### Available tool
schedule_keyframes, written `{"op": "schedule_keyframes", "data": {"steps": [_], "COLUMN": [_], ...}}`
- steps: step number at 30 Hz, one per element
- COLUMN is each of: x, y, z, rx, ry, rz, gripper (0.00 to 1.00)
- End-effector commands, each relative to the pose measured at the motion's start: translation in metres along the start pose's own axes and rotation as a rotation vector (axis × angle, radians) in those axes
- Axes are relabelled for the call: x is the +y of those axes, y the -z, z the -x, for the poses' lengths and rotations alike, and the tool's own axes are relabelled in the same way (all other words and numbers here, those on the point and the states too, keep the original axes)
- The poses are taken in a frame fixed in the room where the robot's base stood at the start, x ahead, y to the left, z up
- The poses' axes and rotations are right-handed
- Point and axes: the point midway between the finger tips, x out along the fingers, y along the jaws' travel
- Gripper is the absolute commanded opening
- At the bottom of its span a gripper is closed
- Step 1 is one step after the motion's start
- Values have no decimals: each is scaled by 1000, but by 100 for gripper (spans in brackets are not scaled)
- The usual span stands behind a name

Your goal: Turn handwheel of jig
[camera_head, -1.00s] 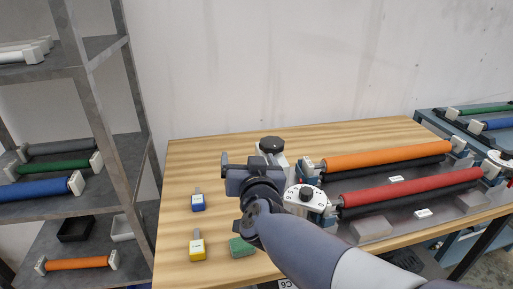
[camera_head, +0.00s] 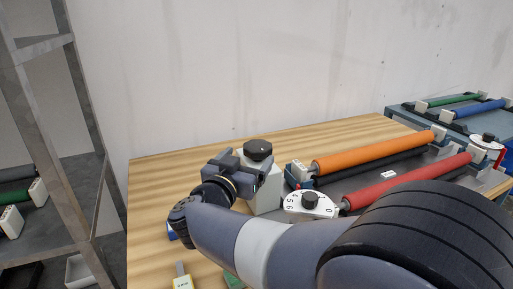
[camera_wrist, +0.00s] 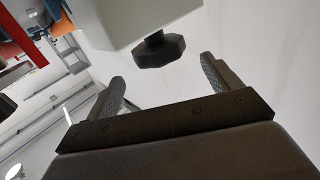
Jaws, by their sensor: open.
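A black handwheel (camera_head: 258,150) with a lobed rim sits on top of a white block-shaped jig (camera_head: 265,190) on the wooden table. In the wrist view the handwheel (camera_wrist: 159,50) sticks out from the pale block (camera_wrist: 135,18), just beyond and between the two fingers. My gripper (camera_head: 244,168) is at the left side of the jig, near handwheel height. In the wrist view my gripper (camera_wrist: 165,82) is open, with its fingers apart and nothing between them. The fingers do not appear to touch the handwheel.
Right of the jig, a white numbered dial (camera_head: 320,209) with a black knob stands by orange (camera_head: 375,151) and red (camera_head: 415,180) rollers. A grey shelf (camera_head: 85,200) stands left. The table's back left is clear.

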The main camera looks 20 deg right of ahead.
Motion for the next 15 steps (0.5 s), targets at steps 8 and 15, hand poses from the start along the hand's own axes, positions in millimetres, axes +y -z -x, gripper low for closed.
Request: {"op": "schedule_keyframes", "data": {"steps": [8,15], "x": [1,0], "y": [-2,-1], "z": [-47,-69], "rx": [0,0], "ry": [-3,0], "rz": [1,0], "gripper": [85,85]}}
